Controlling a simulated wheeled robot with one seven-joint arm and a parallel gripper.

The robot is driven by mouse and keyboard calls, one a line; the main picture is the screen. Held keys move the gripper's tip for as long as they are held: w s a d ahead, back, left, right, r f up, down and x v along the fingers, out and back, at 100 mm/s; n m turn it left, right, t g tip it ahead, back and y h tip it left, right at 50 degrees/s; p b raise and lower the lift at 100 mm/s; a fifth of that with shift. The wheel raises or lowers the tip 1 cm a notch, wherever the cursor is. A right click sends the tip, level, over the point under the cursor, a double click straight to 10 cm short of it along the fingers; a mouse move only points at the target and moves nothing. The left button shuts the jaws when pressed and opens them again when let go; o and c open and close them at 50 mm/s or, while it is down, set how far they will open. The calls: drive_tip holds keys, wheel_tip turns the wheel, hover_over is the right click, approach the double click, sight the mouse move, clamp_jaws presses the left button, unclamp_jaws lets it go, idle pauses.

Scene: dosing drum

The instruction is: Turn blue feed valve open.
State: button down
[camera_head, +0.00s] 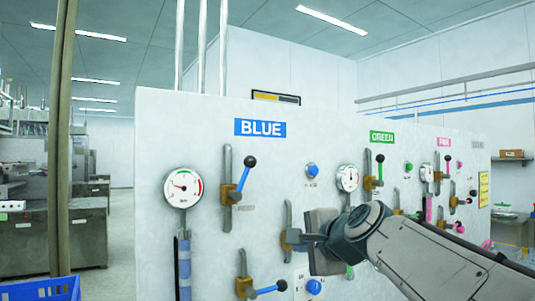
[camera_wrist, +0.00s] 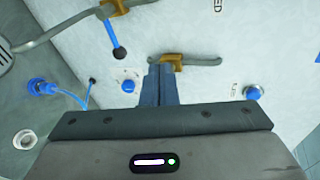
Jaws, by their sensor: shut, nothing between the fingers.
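Under the BLUE sign (camera_head: 260,128), an upper valve (camera_head: 231,193) has a blue handle slanting up and right to a black knob. The label below it is too small to read here; a partial label ending in "ED" (camera_wrist: 217,6) shows in the wrist view. A lower valve (camera_head: 243,287) has its blue handle pointing right; it seems to be the blue-handled one in the wrist view (camera_wrist: 112,34). My gripper (camera_head: 297,239) is shut and empty, right of and below the upper valve, in front of a third brass fitting (camera_wrist: 172,60). Contact there is unclear.
A gauge (camera_head: 183,187) hangs left of the upper valve. Blue buttons (camera_head: 312,170) sit right of the valves. Green (camera_head: 382,137) and pink sections continue right. A blue crate (camera_head: 40,289) stands at lower left. The aisle left of the panel is clear.

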sight(244, 177)
wheel_tip(244, 177, up, 14)
drive_tip(key=w+a+m+t+y+p, duration=0.1)
drive_tip(key=w+m+t+p, duration=0.1)
drive_tip(key=w+m+t, duration=0.15)
drive_tip(key=w+a+r+p, duration=0.1)
drive_tip(key=w+a+p, duration=0.3)
drive_tip(key=a, duration=0.3)
drive_tip(key=shift+w+a+m, duration=0.15)
drive_tip(key=shift+w+m, duration=0.3)
drive_tip(key=shift+w, duration=0.2)
drive_tip(key=shift+s+r+g, duration=0.1)
drive_tip(key=shift+r+g, duration=0.05)
drive_tip(key=shift+g, duration=0.1)
